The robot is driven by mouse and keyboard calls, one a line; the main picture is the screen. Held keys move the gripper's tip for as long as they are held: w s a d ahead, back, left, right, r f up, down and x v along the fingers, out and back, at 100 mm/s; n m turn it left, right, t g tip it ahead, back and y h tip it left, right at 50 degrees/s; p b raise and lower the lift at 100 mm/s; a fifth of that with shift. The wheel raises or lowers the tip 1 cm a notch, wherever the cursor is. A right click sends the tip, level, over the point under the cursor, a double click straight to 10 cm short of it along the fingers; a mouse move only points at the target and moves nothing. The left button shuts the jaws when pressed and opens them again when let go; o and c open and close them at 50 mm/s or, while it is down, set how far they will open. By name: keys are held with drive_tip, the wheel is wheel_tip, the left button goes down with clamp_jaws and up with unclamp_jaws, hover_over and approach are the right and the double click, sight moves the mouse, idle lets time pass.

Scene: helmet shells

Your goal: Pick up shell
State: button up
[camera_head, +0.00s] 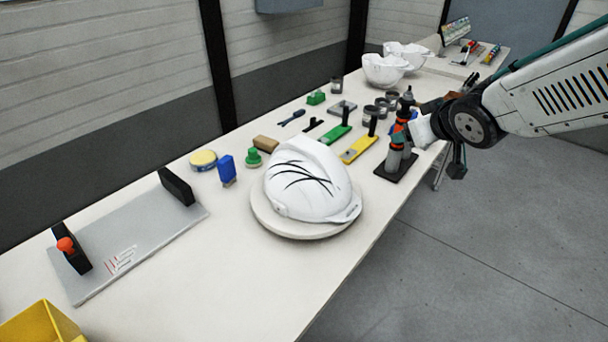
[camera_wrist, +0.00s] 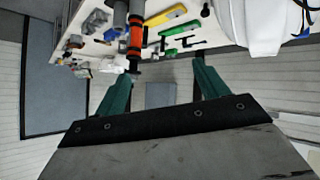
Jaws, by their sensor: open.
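A white helmet shell (camera_head: 312,180) with black curved marks rests on a round pale stand (camera_head: 290,230) in the middle of the bench. Two more white shells, a nearer one (camera_head: 384,70) and a farther one (camera_head: 408,54), lie close together at the bench's far end. My gripper (camera_wrist: 162,82) shows two teal fingers spread apart with nothing between them in the wrist view. In the head view my wrist is at the right, beyond the middle shell, and the fingers are mostly hidden. Part of a white shell (camera_wrist: 265,25) shows at the wrist view's upper right.
A dark upright tool with orange bands (camera_head: 398,145) stands on a black base close to my wrist. Yellow (camera_head: 359,148) and green (camera_head: 335,136) hand tools, jars and blocks crowd the bench. A grey plate with black handles (camera_head: 130,245) lies at left. Floor at right is clear.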

drive_tip(key=w+a+f+n+y, duration=0.3)
drive_tip(key=a+y, duration=0.2)
drive_tip(key=a, duration=0.4)
drive_tip(key=n+g+y, duration=0.2)
drive_tip(key=y, duration=0.2)
approach(309, 144)
drive_tip(key=shift+w+a+f, duration=0.1)
drive_tip(key=shift+w+f, duration=0.45)
drive_tip(key=x, duration=0.7)
drive_tip(key=shift+s+a+r, duration=0.1)
drive_tip(key=shift+a+r, duration=0.1)
drive_tip(key=shift+a, duration=0.1)
drive_tip(key=c, duration=1.5)
clamp_jaws()
drive_tip(key=shift+r, duration=0.1)
